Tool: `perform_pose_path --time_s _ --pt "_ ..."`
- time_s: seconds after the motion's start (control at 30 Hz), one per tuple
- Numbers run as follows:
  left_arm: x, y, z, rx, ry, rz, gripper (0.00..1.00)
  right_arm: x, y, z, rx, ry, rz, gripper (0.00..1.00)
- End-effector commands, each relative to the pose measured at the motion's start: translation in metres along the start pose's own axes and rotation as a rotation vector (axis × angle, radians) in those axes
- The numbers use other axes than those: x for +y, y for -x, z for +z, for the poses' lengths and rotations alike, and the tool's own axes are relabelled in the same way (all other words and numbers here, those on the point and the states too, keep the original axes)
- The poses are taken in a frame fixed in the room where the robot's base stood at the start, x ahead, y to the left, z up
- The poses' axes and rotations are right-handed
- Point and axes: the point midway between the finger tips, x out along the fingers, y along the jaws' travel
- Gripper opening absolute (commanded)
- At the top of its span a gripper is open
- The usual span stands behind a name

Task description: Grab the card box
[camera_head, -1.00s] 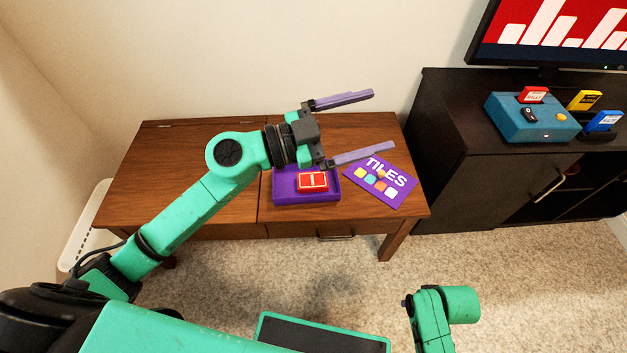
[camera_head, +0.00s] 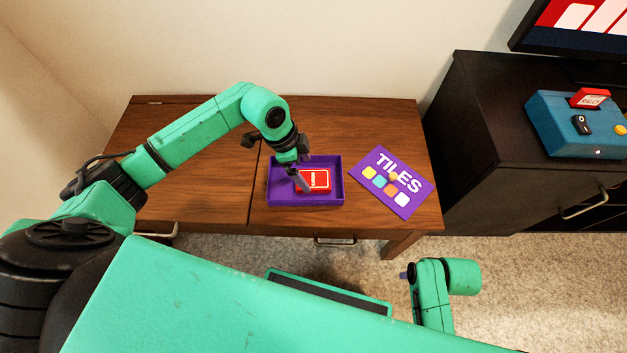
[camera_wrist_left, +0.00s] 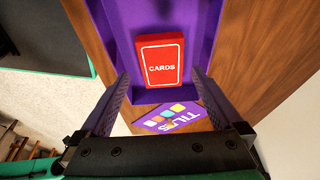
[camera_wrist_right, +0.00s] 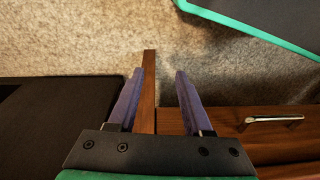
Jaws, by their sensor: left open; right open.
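The red card box (camera_head: 317,181), lettered CARDS, lies in the open purple tray box (camera_head: 276,196) on the wooden desk. In the left wrist view the card box (camera_wrist_left: 161,62) is ahead of the fingers, in line with the gap between them. My left gripper (camera_head: 301,184) points down over the tray, at the left side of the card box; it is open with nothing between its fingers (camera_wrist_left: 160,85). Part of the card box is hidden behind a finger in the head view. My right gripper (camera_wrist_right: 158,95) is open and empty, low in front of the desk.
A purple TILES lid (camera_head: 392,182) lies on the desk (camera_head: 190,190) to the right of the tray. A dark cabinet (camera_head: 480,130) with a blue toaster-like device (camera_head: 560,125) stands to the right. The desk's left part is clear.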

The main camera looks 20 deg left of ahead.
Motion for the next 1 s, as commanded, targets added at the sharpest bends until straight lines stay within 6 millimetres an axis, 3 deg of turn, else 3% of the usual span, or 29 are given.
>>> perform_pose_path --time_s 0.1,0.23,0.83,1.0 --pt "-0.002 -0.026 -0.003 0.002 0.000 0.003 1.00 -0.003 0.015 -0.005 0.009 0.004 -0.008 0.50" --pt "-0.003 -0.046 -0.003 0.001 0.000 0.002 1.00 -0.005 0.034 -0.007 0.013 0.009 -0.014 0.50" --pt "-0.003 -0.050 -0.003 0.002 -0.001 0.001 1.00 -0.006 0.042 -0.007 0.011 0.010 -0.015 0.50" --pt "-0.003 -0.050 -0.003 0.002 -0.001 0.001 0.35 -0.006 0.041 -0.007 0.012 0.010 -0.015 0.50"
